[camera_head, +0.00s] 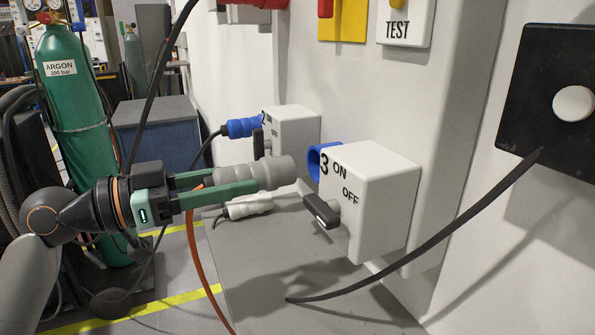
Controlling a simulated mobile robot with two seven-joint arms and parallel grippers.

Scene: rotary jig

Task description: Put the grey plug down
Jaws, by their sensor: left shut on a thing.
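The grey plug (272,172) is held in the air, level, with its front end facing right. My left gripper (232,180) is shut on it, with its green fingers on either side of the plug body. The plug is above a grey shelf (270,265) and to the left of the box marked 3 (378,190). An orange cable (198,255) hangs below the gripper; its upper end is hidden by the fingers. My right gripper is not in view.
A pale plug (248,206) lies on the shelf behind the held plug. Box 3 has an open blue socket (313,160) and a black lever (322,211). A blue plug (242,127) sits in the box behind. A black cable (440,243) crosses the front right.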

